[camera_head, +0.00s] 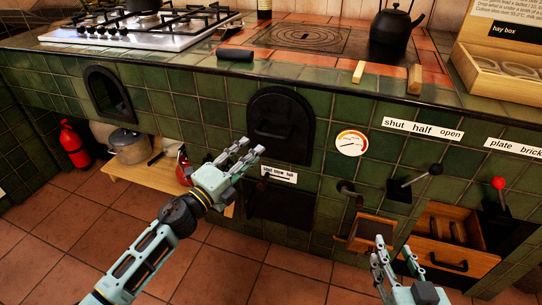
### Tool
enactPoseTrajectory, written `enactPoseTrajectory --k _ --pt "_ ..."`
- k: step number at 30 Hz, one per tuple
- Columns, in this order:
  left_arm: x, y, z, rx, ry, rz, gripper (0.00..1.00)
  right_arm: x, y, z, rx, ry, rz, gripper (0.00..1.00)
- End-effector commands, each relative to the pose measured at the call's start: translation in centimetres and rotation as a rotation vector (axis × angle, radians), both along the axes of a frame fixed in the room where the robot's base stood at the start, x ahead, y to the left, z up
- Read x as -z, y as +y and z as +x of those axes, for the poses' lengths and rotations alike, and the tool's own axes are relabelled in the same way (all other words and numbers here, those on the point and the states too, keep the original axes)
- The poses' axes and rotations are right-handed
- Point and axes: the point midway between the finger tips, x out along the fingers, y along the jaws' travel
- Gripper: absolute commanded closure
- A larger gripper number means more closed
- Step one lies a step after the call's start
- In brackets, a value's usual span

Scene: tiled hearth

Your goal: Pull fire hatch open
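The fire hatch (292,112) is a black arched door set in the green tiled front, and it looks closed. A dark handle (270,132) shows on its lower left part. My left gripper (249,148) is open and empty, its fingertips in front of the hatch's lower left edge, overlapping it in the picture. I cannot tell whether they touch it. My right gripper (394,246) is open and empty at the lower right, in front of the small wooden box and the drawer.
A dial gauge (351,143) is right of the hatch. An open wooden drawer (465,260) juts out below. A kettle (392,25) stands on the hob above.

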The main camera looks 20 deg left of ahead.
Motion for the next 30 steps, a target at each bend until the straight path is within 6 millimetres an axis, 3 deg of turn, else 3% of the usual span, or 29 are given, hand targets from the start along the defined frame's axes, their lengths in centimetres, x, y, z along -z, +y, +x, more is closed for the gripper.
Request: enactPoseTrajectory --k 5,19,30 --pt "-1.8 -1.2 0.1 0.031 -0.069 0.055 0.69 -2.1 -0.1 -0.5 -0.001 -0.055 0.013 0.6" --pt "-3.0 -3.9 6.0 0.031 -0.068 0.052 0.69 -4.1 0.3 0.0 -0.006 -0.14 0.034 0.6" --pt "-3.0 -4.2 6.7 0.031 -0.066 0.051 0.69 -4.4 0.3 0.0 -0.006 -0.156 0.038 0.6"
